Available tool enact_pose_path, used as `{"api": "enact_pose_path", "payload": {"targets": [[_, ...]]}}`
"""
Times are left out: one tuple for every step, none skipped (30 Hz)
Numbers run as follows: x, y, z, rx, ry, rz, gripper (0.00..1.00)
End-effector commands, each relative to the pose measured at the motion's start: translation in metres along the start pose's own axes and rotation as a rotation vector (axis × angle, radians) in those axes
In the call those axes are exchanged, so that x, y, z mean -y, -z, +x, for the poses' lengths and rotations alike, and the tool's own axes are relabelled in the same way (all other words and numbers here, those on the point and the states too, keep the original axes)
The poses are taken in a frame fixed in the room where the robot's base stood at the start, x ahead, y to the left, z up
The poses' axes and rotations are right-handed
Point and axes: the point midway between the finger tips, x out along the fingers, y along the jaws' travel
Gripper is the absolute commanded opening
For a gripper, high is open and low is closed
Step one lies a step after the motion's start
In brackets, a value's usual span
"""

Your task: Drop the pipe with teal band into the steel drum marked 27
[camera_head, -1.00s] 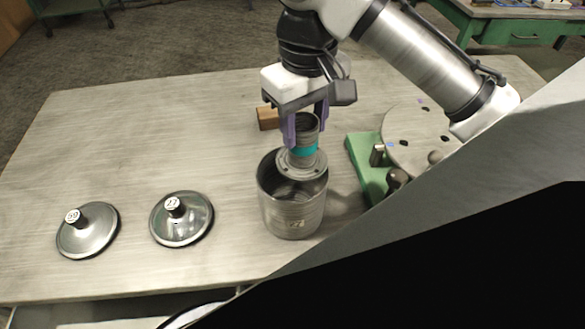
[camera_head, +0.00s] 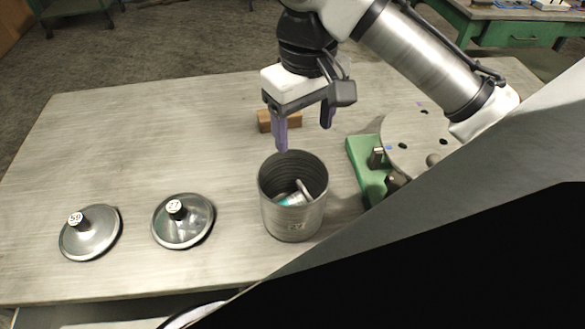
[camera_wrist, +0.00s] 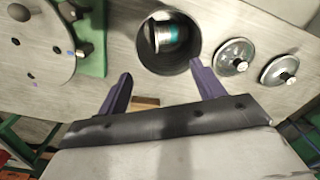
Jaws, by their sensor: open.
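The steel drum marked 27 (camera_head: 293,222) stands open on the table, and it also shows in the wrist view (camera_wrist: 146,62). The pipe with teal band (camera_head: 293,198) lies tilted inside the drum; in the wrist view its teal band (camera_wrist: 170,34) shows within the rim. Part of the pipe is hidden by the drum wall in the head view. My gripper (camera_head: 304,138) is open and empty, above the drum and apart from the pipe. Its two purple fingers (camera_wrist: 160,84) are spread wide in the wrist view.
A lid marked 27 (camera_head: 183,222) and a lid marked 59 (camera_head: 90,235) lie left of the drum. A wooden block (camera_head: 279,121) is behind it. A green fixture (camera_head: 366,168) with a round grey plate (camera_head: 415,140) stands to the right.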

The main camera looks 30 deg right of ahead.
Motion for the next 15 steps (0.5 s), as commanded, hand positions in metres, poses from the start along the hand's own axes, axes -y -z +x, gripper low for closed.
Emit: {"api": "enact_pose_path", "payload": {"targets": [[0.0,0.0,-0.013,0.0,0.0,0.0,0.68],[0.0,0.0,-0.017,0.0,0.0,0.0,0.68],[0.0,0.0,-0.023,0.0,0.0,0.0,0.68],[0.0,0.0,-0.027,0.0,0.0,0.0,0.68],[0.0,0.0,-0.031,0.0,0.0,0.0,0.68],[0.0,0.0,-0.037,0.0,0.0,0.0,0.68],[0.0,0.0,-0.041,0.0,0.0,0.0,0.68],[0.0,0.0,-0.045,0.0,0.0,0.0,0.68],[0.0,0.0,-0.05,0.0,0.0,0.0,0.68],[0.0,0.0,-0.054,0.0,0.0,0.0,0.68],[-0.001,0.0,-0.059,-0.001,-0.003,0.002,0.68],[-0.001,0.0,-0.069,0.0,-0.005,0.003,0.68],[-0.001,0.0,-0.076,-0.001,-0.005,0.003,0.68],[-0.001,0.0,-0.081,-0.001,-0.006,0.003,0.68],[-0.001,0.0,-0.086,0.0,-0.005,0.003,0.68]]}}
